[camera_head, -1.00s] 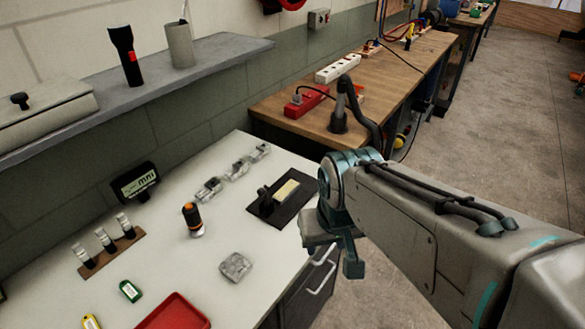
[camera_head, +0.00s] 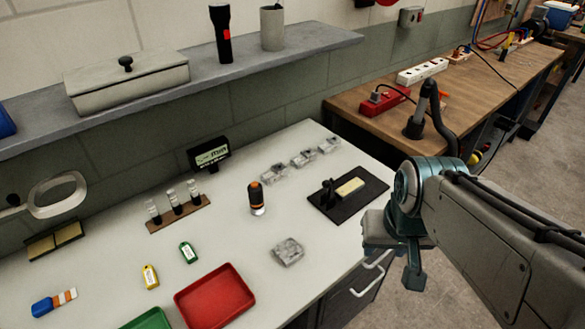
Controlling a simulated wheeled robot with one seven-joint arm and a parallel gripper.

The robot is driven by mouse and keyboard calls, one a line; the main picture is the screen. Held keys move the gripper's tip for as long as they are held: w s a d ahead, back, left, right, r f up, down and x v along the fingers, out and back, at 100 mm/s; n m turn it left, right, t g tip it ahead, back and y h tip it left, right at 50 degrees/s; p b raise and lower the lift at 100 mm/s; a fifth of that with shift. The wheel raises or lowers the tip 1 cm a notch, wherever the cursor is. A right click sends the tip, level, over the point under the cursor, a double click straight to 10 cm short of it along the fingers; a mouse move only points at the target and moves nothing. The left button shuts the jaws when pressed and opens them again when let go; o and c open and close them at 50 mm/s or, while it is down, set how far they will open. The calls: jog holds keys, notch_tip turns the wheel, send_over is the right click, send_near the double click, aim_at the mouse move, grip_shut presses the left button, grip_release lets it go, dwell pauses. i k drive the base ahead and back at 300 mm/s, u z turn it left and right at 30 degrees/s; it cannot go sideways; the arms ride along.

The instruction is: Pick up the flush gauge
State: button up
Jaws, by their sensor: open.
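A small upright cylinder (camera_head: 257,199) with an orange top, black body and shiny metal foot stands on the white worktop (camera_head: 225,235). It looks most like the flush gauge, though no label is readable. My gripper (camera_head: 397,260) hangs at the right, by the worktop's right edge, well apart from the cylinder. It is open and I see nothing in it. The fingers are partly shadowed by the wrist.
A black mat (camera_head: 322,205) with a pale block lies between cylinder and gripper. Clear plastic pieces (camera_head: 288,252) lie nearby. A display (camera_head: 209,154), vial rack (camera_head: 178,214), green tag (camera_head: 188,252), yellow tag (camera_head: 150,277) and red tray (camera_head: 215,297) stand leftward. A shelf (camera_head: 200,62) overhangs the back.

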aim_at(256, 196)
jog(key=u, duration=2.35)
jog(key=k, duration=1.05)
jog(key=z, duration=1)
jog(key=i, duration=1.05)
jog(key=u, duration=0.05)
